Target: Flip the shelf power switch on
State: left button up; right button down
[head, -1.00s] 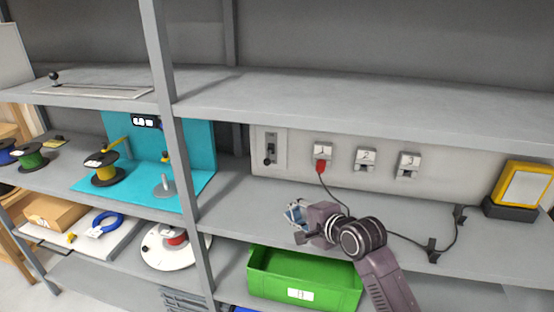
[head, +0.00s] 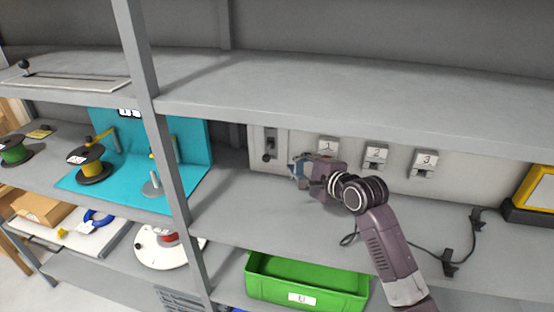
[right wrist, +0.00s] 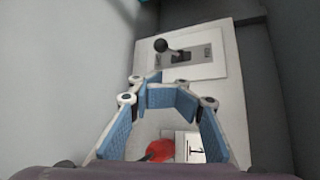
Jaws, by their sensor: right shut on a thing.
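The power switch (head: 269,147) is a pale plate with a black-knobbed lever on the shelf's back panel. Its knob sits at the plate's lower end in the head view. The switch also shows ahead of the fingers in the right wrist view (right wrist: 182,55). My right gripper (head: 297,168) is just right of and below the switch, in front of socket 1. Its blue-padded fingers (right wrist: 166,92) curl together at the tips, apart from the lever; I cannot tell what they hold. A red plug (right wrist: 158,150) shows through the gap between them. My left gripper is not in view.
Sockets 1 (head: 327,146), 2 (head: 375,156) and 3 (head: 423,162) line the panel. A black cable (head: 430,250) runs along the shelf. A shelf board (head: 350,100) hangs above the arm, and a post (head: 150,110) stands left. A green bin (head: 305,285) is below.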

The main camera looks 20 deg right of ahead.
aim_at(266, 158)
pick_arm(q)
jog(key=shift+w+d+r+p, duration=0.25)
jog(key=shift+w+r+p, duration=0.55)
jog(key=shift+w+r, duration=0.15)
pick_arm(e)
jog(key=x, duration=0.9)
jog(key=shift+w, duration=0.25)
jog(key=shift+f, duration=0.1)
jog(key=shift+w, duration=0.15)
